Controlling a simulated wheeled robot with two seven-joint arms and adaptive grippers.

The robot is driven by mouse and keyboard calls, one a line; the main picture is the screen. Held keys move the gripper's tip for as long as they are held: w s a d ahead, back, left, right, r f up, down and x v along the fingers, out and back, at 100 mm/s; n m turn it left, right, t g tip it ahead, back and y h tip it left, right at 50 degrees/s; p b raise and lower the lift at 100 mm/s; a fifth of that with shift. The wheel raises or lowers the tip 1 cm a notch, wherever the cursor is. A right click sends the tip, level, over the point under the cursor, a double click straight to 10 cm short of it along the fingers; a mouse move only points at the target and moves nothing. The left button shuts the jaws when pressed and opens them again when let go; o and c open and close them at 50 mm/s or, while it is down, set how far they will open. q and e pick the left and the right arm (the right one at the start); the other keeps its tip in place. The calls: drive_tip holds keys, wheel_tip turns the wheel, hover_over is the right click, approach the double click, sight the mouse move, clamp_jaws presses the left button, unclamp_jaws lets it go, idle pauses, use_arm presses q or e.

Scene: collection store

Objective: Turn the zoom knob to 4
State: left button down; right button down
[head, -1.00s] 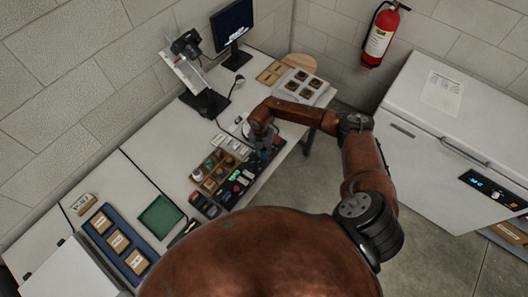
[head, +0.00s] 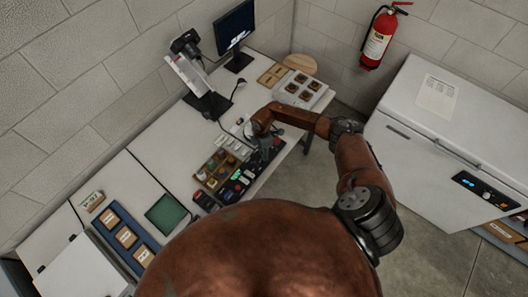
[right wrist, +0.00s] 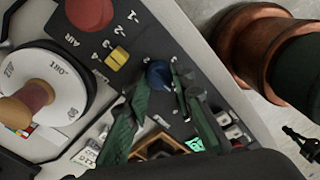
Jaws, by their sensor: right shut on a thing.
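My right gripper (right wrist: 158,88) has its two dark green fingers on either side of a blue knob (right wrist: 158,74) on a dark control panel (right wrist: 190,38) in the right wrist view. It is shut on this knob. I cannot read a label or setting at the blue knob, so I cannot tell what number it points to. In the head view the right gripper (head: 264,140) is over the panel's far end and partly hidden by my arm. My left gripper is not in view.
Beside the blue knob are a yellow knob (right wrist: 117,58) and a red knob (right wrist: 90,12). A white dial (right wrist: 62,80) with a wooden handle stands at left. A compartment tray (head: 218,168), green mat (head: 165,213) and monitor (head: 235,28) share the table; a white freezer (head: 430,150) is right.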

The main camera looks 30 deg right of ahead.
drive_tip(key=shift+w+r+m+p, duration=0.2)
drive_tip(key=shift+w+m+p, duration=0.1)
drive_tip(key=shift+m, duration=0.3)
drive_tip(key=c, duration=2)
unclamp_jaws()
drive_tip(key=o, duration=0.3)
drive_tip(key=shift+s+f, duration=0.1)
drive_tip(key=shift+f, duration=0.05)
drive_tip(key=shift+o, duration=0.2)
drive_tip(key=shift+s, duration=0.1)
wheel_tip(320, 180, up, 12)
drive_tip(key=shift+w, duration=0.3)
drive_tip(key=shift+d, duration=0.1)
